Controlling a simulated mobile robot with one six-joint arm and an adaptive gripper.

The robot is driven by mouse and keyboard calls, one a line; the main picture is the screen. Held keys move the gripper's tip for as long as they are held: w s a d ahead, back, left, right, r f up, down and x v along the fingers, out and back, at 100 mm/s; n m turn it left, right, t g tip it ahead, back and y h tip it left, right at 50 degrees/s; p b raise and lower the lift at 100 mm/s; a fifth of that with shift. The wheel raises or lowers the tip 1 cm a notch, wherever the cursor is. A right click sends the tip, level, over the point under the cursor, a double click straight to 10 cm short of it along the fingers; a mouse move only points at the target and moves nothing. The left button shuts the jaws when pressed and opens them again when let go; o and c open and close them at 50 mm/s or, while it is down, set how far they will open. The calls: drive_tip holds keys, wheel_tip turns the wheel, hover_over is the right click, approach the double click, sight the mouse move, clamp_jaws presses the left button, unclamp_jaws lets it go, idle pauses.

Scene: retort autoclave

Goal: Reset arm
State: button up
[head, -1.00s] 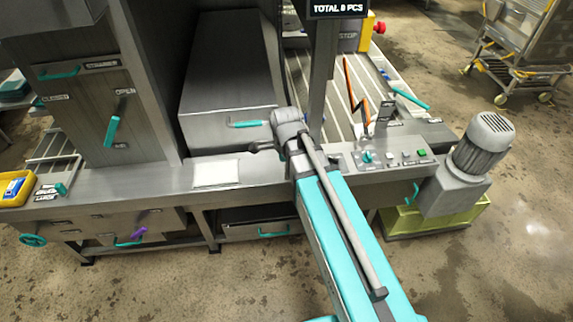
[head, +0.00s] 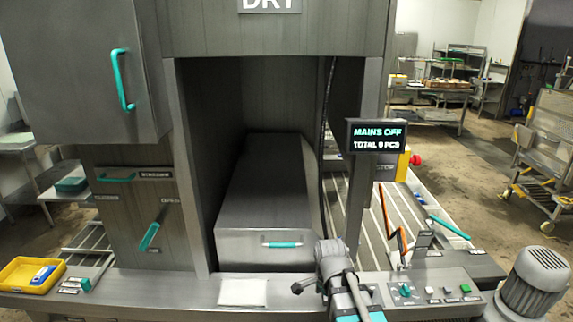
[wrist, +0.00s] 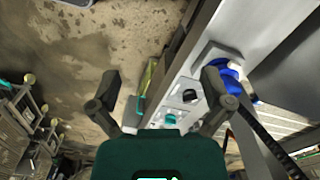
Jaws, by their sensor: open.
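My gripper (wrist: 162,88) is open in the wrist view, its two dark fingers spread wide with nothing between them. Beyond the fingers the wrist view shows the control panel (wrist: 185,105) with its knobs, and bare floor to the left. In the head view my arm rises from the bottom edge in front of the machine's front ledge (head: 190,290). The gripper itself is hard to make out there. The control panel (head: 430,291) lies just right of the arm, with a teal knob and several buttons.
A grey box with a teal handle (head: 265,243) stands in the machine's opening. A display (head: 377,136) reads "MAINS OFF, TOTAL 0 PCS". A motor (head: 536,282) stands at the lower right, a yellow tray (head: 31,275) at the left. A wheeled cart (head: 545,160) stands on the right floor.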

drive_tip(key=s+d+n, duration=0.4)
drive_tip(key=d+n, duration=0.2)
drive_tip(key=n, duration=0.7)
drive_tip(key=shift+s, duration=0.2)
drive_tip(key=shift+a, duration=0.1)
idle(1.1)
